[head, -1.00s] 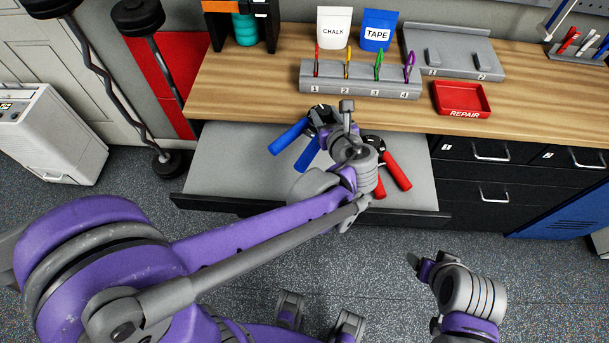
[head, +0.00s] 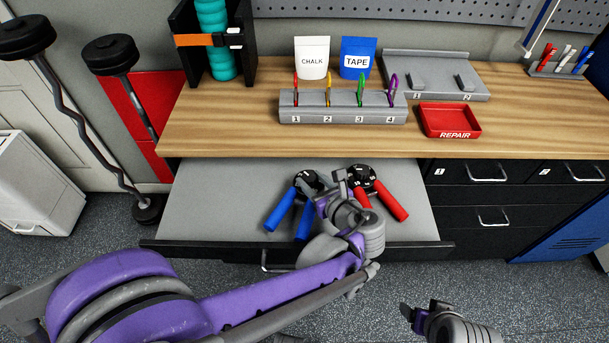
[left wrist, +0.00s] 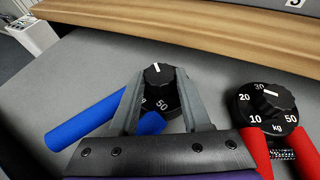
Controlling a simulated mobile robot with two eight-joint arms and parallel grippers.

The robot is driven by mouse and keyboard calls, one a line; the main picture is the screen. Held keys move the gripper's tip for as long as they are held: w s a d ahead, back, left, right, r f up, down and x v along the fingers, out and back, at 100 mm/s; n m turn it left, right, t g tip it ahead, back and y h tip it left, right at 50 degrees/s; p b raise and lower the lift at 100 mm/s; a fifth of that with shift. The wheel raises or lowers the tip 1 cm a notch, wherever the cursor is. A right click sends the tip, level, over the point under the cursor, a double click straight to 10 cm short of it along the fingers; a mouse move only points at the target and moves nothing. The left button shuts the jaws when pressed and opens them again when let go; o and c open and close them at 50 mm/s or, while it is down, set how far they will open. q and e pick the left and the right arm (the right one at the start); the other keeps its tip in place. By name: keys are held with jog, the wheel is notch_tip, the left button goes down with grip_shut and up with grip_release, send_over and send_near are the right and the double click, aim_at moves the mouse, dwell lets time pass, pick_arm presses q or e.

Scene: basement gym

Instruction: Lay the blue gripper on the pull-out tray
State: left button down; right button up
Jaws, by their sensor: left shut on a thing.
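The blue gripper (head: 278,212), a hand exerciser with two blue handles and a black dial, is over the left-middle part of the pull-out tray (head: 215,185). It also shows in the left wrist view (left wrist: 90,123). My left gripper (head: 336,181) is shut on it, with its fingers (left wrist: 160,76) on either side of the dial. The blue gripper lies flat or nearly so; I cannot tell whether it touches the tray. My right gripper (head: 406,312) is low in the head view, away from the tray, and its fingers are not clear.
A red hand gripper (head: 392,201) lies on the tray, close to the right of the blue one. The workbench top (head: 235,125) overhangs the tray's back. It holds a numbered rack (head: 340,107) and a red REPAIR bin (head: 449,119). The tray's left side is clear.

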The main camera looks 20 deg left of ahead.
aim_at(304, 173)
pick_arm(q)
jog(key=shift+f, duration=0.25)
jog(key=shift+w+a, duration=1.15)
jog(key=shift+a, duration=0.05)
jog(key=shift+w+a+f, duration=0.2)
jog(key=shift+w+f, duration=0.15)
jog(key=shift+f, duration=0.25)
jog(key=shift+f+b, duration=0.15)
jog(key=shift+b, duration=0.15)
jog(key=shift+c, duration=1.8)
grip_release()
